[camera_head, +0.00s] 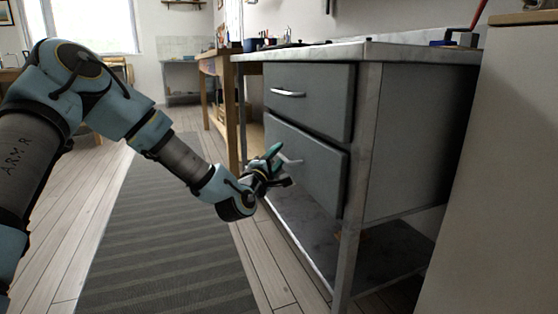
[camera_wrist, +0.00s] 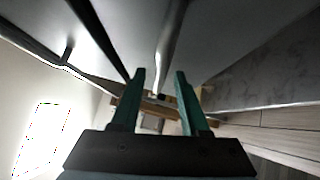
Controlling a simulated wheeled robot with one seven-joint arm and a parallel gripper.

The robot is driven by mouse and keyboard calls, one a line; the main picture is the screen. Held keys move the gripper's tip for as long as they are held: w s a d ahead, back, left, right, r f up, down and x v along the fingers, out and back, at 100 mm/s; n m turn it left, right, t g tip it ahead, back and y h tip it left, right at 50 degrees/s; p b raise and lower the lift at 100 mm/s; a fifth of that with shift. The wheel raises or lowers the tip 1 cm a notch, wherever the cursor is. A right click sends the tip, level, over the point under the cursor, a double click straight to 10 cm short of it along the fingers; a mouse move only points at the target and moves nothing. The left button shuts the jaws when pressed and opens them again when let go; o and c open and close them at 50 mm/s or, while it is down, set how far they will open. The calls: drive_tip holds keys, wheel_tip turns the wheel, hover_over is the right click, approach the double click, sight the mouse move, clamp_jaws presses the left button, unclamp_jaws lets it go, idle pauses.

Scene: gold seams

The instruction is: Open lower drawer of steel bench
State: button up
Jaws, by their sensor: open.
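The steel bench (camera_head: 370,140) stands at the right in the head view. Its grey lower drawer (camera_head: 318,172) sits below the upper drawer (camera_head: 325,105) and looks closed. My gripper (camera_head: 277,163) is at the left part of the lower drawer's front. The lower drawer's handle (camera_head: 291,160) shows partly beside the fingers. In the wrist view my gripper (camera_wrist: 160,75) has its green fingers apart, and the pale handle bar (camera_wrist: 172,45) runs into the space between them. I cannot tell whether either finger touches it.
The upper drawer's handle (camera_head: 287,93) is above my gripper. An open steel shelf (camera_head: 325,235) lies below the drawers. A striped rug (camera_head: 165,240) covers clear floor in front of the bench. A pale cabinet (camera_head: 495,170) stands at the right, and a wooden table (camera_head: 222,100) behind.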

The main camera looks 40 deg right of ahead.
drive_tip(key=shift+w+d+r, duration=0.1)
drive_tip(key=shift+w+d, duration=0.1)
drive_tip(key=shift+d, duration=0.2)
clamp_jaws()
idle(1.3)
